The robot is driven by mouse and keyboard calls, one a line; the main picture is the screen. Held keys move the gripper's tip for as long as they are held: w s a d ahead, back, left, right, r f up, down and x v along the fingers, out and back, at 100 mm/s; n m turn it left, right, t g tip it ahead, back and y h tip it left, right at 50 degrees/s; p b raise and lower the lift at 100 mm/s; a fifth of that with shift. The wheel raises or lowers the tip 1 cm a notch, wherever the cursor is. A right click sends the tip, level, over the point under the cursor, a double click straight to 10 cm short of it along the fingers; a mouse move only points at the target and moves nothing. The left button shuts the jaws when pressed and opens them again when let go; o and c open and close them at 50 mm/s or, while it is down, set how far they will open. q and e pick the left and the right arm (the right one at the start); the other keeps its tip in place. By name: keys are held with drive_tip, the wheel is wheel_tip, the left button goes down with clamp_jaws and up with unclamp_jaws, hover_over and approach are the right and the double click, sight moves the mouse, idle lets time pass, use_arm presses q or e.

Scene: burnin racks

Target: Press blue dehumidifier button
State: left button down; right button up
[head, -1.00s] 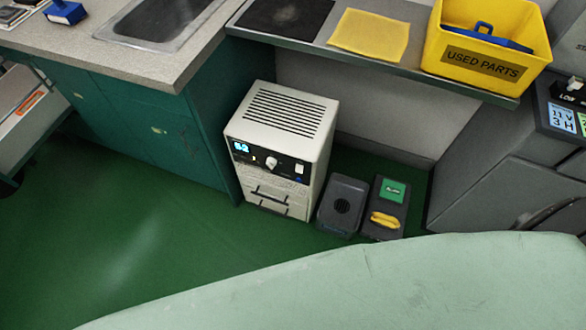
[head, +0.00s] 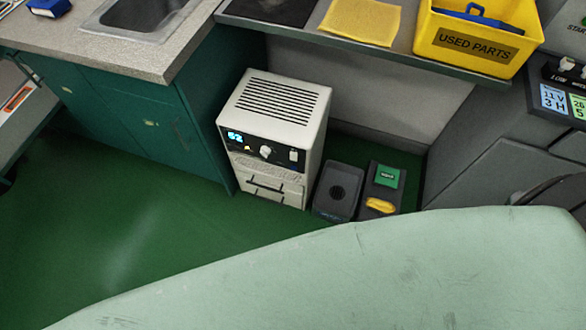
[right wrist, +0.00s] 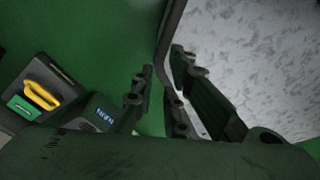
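The dehumidifier appears to be the cream box (head: 270,140) on the green floor in the head view. It has a slotted top, a black front panel with a lit blue display (head: 235,136), a pale knob (head: 265,151) and a small white switch (head: 294,155). No blue button can be told apart from the display. My right gripper (right wrist: 162,85) shows in the right wrist view with its dark green fingers apart and nothing between them. It is not seen in the head view, and no contact with the box shows. My left gripper is not in view.
Two dark boxes (head: 339,190) (head: 381,190) stand right of the cream box, the second with green and yellow parts. A green cabinet (head: 130,112) flanks it left. A shelf with a yellow bin (head: 478,45) overhangs behind.

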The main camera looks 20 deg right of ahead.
clamp_jaws()
idle(1.0)
